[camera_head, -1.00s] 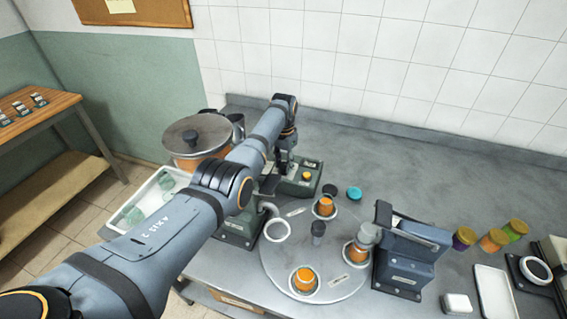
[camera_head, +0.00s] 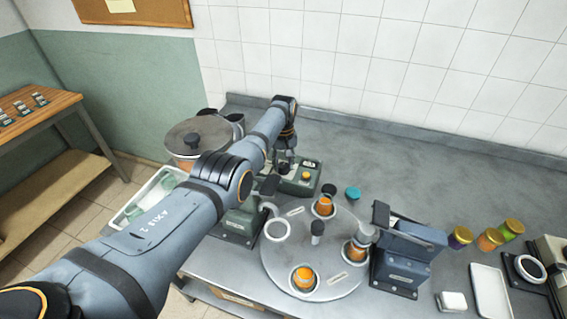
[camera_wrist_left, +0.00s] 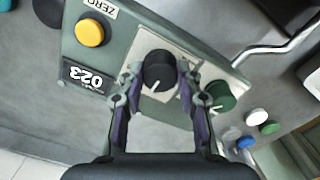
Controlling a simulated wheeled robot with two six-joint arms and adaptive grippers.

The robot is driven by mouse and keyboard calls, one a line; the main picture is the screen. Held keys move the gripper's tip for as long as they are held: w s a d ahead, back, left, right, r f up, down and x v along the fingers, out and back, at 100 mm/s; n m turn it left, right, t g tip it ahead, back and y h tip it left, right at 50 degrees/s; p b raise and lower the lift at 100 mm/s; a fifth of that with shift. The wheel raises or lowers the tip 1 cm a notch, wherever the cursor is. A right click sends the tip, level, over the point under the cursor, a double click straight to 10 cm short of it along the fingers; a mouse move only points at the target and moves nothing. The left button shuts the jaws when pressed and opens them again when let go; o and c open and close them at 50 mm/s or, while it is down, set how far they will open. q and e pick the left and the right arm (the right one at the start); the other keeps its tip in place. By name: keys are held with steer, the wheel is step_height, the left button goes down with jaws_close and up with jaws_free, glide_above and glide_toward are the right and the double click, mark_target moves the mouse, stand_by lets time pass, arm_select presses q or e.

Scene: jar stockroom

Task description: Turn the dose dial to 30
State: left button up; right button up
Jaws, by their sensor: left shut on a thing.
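The black dose dial (camera_wrist_left: 158,72) sits on a pale plate on the green control box, with a white pointer line on it. My left gripper (camera_wrist_left: 160,84) is shut on the dial, one finger at each side, in the left wrist view. The display (camera_wrist_left: 84,76) on the box reads 023, upside down in this view. In the head view the green box (camera_head: 302,184) stands on the counter, and my left gripper (camera_head: 284,160) is over it, with the dial largely hidden. My right gripper does not show.
Beside the dial are a yellow button (camera_wrist_left: 89,32) and a green knob (camera_wrist_left: 220,95). A turntable (camera_head: 335,270) with orange jars stands in front of the box.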

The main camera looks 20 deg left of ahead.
mark_target(283, 164)
arm_select(q)
steer(key=shift+w+n, duration=0.1)
steer(key=shift+n, duration=2)
steer(key=o, duration=1.2)
steer(key=shift+c, duration=0.2)
step_height(283, 164, up, 12)
